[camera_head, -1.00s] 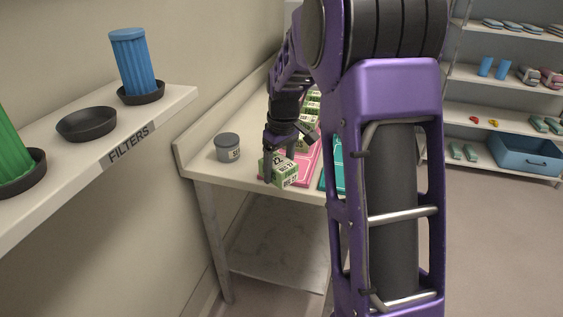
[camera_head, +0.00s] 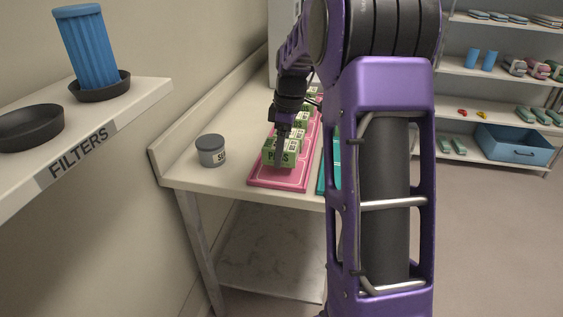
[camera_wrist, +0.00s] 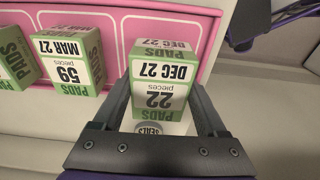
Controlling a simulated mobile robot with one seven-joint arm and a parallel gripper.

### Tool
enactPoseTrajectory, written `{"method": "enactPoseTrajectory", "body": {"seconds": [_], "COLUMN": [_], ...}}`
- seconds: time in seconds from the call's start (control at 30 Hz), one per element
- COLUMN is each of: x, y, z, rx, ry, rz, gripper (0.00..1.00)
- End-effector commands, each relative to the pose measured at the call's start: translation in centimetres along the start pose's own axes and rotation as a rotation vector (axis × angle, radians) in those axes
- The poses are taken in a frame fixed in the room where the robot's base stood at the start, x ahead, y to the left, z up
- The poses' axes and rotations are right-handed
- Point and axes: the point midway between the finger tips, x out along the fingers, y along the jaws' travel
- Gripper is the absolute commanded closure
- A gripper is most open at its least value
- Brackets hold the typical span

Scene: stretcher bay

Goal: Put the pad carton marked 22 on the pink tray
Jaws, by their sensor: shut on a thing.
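The green and white pad carton marked 22 (camera_wrist: 160,88) is between my gripper's fingers (camera_wrist: 165,105) in the wrist view, its label upside down and reading DEC 27. In the head view my gripper (camera_head: 280,148) is shut on this carton (camera_head: 270,157) over the near part of the pink tray (camera_head: 277,184). I cannot tell whether the carton touches the tray. The pink tray also shows in the wrist view (camera_wrist: 120,12), behind the carton.
A carton marked 59 (camera_wrist: 70,58) stands beside the held one, with another carton (camera_wrist: 15,58) further left. More cartons line the tray behind. A teal tray (camera_head: 328,178) lies to the right. A grey-lidded jar (camera_head: 211,151) stands left on the table. A filter shelf (camera_head: 120,112) is nearer.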

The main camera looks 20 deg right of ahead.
Motion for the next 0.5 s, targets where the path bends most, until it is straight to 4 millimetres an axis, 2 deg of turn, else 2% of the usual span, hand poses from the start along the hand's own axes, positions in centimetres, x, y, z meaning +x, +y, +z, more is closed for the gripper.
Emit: {"method": "enactPoseTrajectory", "body": {"seconds": [0.1,0.17,0.5], "x": [2.4,2.9,3.3], "y": [-0.1,0.0,0.0], "z": [0.3,0.3,0.4], "rx": [0.001,0.001,0.001], "ry": [-0.001,0.0,0.0], "rz": [-0.004,-0.001,0.0], "gripper": [1.0,1.0,1.0]}}
